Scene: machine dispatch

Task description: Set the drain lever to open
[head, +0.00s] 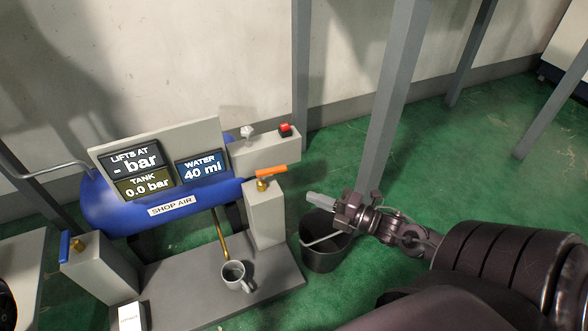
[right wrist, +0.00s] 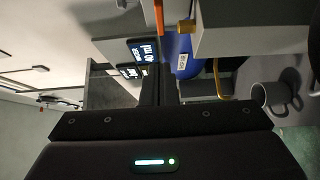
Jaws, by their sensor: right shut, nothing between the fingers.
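An orange lever (head: 270,171) sits on a brass valve (head: 262,185) atop a grey post, right of the blue SHOP AIR tank (head: 125,212). It points right, roughly level. The orange lever (right wrist: 159,17) also shows at the top of the right wrist view. A blue lever (head: 65,245) sits on another grey post at the left. No label shows which lever is the drain. My right gripper (head: 312,198) is shut and empty, to the right of and below the orange lever, apart from it. My left gripper is out of view.
A grey mug (head: 234,277) stands on the base plate under a brass pipe (head: 220,236). The display (head: 201,170) reads water 40 ml, tank 0.0 bar. A dark bucket (head: 325,256) stands below my right gripper. A red button (head: 285,130) sits on the box behind.

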